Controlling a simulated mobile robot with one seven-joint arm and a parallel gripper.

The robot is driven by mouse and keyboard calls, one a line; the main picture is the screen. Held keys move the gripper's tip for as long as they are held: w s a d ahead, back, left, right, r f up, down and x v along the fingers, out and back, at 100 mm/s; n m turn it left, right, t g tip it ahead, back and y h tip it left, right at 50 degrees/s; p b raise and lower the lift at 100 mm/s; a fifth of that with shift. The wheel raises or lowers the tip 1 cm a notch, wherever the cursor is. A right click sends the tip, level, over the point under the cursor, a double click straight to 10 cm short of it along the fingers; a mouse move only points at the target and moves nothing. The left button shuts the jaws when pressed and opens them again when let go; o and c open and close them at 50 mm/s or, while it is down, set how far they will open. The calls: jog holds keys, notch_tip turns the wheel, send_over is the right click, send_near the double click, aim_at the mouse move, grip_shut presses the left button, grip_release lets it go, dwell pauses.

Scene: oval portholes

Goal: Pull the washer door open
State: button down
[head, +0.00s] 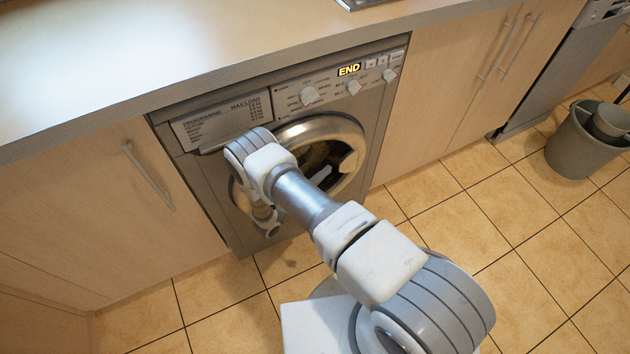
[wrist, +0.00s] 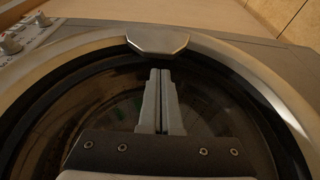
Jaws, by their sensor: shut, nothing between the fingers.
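The washer (head: 190,150) is set under the counter, and its round door has a wide silver rim (head: 322,128) around dark glass. The door looks shut. A pale silver handle (head: 348,165) sits on the right side of the rim; it also shows in the wrist view at the top middle (wrist: 158,41). My gripper (wrist: 160,75) has its two fingers together and empty. In the wrist view the fingertips appear just below the handle, over the dark glass, with no visible contact.
Cabinet doors with bar handles flank the washer on the left (head: 100,200) and right (head: 455,70). The wooden counter (head: 200,45) overhangs above. A grey bucket (head: 575,145) stands far right. The tiled floor (head: 480,225) in front is mostly clear.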

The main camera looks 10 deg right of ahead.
jog(key=shift+x, duration=1.8)
jog(key=shift+s, duration=0.1)
